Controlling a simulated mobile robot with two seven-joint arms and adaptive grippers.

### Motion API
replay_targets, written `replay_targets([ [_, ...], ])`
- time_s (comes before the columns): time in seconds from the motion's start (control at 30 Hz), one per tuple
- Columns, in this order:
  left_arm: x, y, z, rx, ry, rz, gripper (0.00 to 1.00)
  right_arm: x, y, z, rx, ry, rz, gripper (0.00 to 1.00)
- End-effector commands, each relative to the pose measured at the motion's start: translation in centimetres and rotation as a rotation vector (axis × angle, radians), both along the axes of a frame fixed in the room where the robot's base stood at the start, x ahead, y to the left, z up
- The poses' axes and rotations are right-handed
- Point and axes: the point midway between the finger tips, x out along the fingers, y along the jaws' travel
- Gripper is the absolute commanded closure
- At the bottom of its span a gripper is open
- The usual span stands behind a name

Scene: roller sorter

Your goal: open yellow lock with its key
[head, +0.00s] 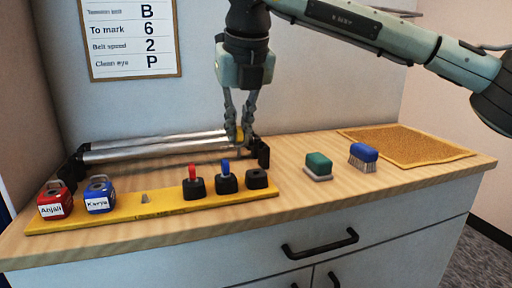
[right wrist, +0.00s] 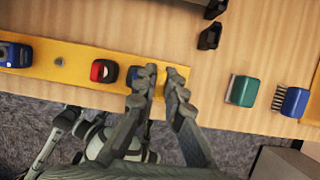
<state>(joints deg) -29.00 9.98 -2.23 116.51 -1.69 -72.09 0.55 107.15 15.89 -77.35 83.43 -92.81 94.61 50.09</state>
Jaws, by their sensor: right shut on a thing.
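My right gripper (head: 240,135) points down at the right end of the metal rollers. A small yellow thing (head: 233,132) shows at its fingertips, partly hidden by them. I take what is gripped to be the yellow key, but its shape is unclear. I cannot make out a separate yellow lock. In the right wrist view the fingers (right wrist: 161,72) are close together over the yellow board, and the held thing is not clear. The rightmost black holder (head: 257,179) on the board is empty. My left gripper is not in view.
The yellow board (head: 165,207) carries a red lock (head: 54,201), a blue lock (head: 99,196), a grey peg (head: 144,198), a red key (head: 192,173) and a blue key (head: 225,167) in holders. Rollers (head: 145,151) lie behind.

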Motion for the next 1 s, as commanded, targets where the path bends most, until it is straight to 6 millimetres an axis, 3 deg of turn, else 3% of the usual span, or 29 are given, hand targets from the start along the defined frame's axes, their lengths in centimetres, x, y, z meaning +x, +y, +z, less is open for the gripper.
replay_targets([
  [0.1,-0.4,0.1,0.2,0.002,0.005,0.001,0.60,-0.2,2.7,1.6,0.001,-0.002,0.000,1.00],
  [0.4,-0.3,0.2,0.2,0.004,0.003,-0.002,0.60,-0.5,7.2,4.4,0.001,-0.002,-0.002,1.00],
  [0.6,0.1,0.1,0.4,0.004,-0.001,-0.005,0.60,-0.5,8.2,5.5,0.001,-0.001,-0.003,1.00],
  [1.0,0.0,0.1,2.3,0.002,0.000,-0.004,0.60,-0.6,8.2,8.0,0.001,-0.001,-0.002,1.00],
])
